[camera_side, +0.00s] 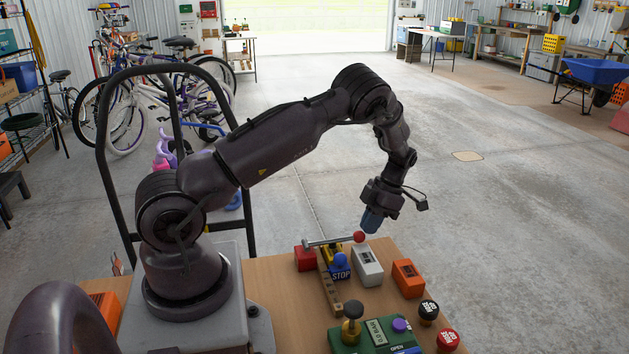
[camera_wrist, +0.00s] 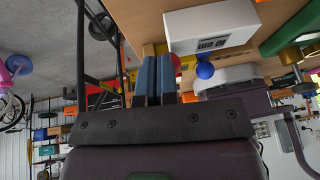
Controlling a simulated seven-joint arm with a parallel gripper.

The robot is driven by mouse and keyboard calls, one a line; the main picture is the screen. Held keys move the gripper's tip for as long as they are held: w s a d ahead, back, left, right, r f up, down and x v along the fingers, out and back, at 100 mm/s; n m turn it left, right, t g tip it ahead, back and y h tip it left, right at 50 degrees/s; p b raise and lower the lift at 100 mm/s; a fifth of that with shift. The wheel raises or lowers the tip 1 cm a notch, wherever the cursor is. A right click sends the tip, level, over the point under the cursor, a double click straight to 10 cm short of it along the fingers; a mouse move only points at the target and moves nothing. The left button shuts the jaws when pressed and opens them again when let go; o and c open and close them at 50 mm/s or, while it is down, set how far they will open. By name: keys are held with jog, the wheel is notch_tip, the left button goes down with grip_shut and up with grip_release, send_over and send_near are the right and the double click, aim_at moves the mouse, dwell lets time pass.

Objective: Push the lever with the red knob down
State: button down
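The red knob (camera_side: 359,237) sits at the right end of a thin metal lever (camera_side: 330,241) in the side view. The lever lies close to level above the table, over a yellow and blue STOP block (camera_side: 340,271). My gripper (camera_side: 371,222) points down just above the knob, slightly to its right in the picture. Its blue fingers are together with nothing visible between them. In the wrist view the fingers (camera_wrist: 156,76) lie side by side, and the red knob (camera_wrist: 177,62) shows partly hidden behind the right finger. I cannot tell whether they touch.
A white switch box (camera_side: 367,268), an orange box (camera_side: 407,279) and a red box (camera_side: 305,259) stand around the lever. A blue ball knob (camera_side: 340,259) is close by. A green box (camera_side: 375,340) with knobs and two round buttons are nearer the front.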

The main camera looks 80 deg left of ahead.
jog(key=w+a+r, duration=0.2)
jog(key=w+r, duration=0.5)
jog(key=w, duration=0.3)
jog(key=shift+a+r, duration=0.15)
jog(key=shift+r, duration=0.2)
jog(key=shift+w, duration=0.1)
dwell(0.5)
